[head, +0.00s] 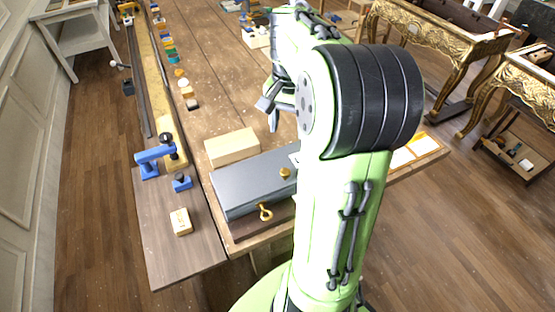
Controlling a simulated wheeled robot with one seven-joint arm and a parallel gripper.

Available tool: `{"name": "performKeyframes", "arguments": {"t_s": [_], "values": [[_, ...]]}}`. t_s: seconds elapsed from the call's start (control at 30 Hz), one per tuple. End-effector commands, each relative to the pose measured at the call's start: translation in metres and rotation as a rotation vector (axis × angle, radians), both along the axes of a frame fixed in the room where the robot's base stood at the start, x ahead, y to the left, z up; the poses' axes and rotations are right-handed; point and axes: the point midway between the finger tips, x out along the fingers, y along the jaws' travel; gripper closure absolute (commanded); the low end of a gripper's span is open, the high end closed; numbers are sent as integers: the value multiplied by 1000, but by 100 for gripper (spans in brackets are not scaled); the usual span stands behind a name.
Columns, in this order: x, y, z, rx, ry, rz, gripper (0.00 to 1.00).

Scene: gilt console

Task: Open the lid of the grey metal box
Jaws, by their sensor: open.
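The grey metal box (250,182) lies near the front end of the long wooden table, its flat grey lid down. A brass knob (285,173) shows on it near its right part, and a brass key-like piece (265,212) shows at its front edge. My arm hides the right end of the box. My gripper (271,112) is above the table, behind and above the box, apart from it. Its fingers are spread, pointing down, with nothing seen between them.
A pale wooden block (231,147) lies just behind the box. A blue clamp (154,157) and a small wooden block (181,222) are on the left side board (165,258). Gilt console tables (450,45) stand at the right. Open floor lies at front left.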

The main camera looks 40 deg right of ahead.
Motion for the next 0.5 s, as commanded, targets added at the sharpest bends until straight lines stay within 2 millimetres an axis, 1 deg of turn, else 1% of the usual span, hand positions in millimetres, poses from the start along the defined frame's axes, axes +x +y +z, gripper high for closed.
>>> {"name": "performKeyframes", "arguments": {"t_s": [0.4,0.5], "values": [[-1,2,-103,4,5,4,43],[-1,3,-126,3,4,6,43]]}}
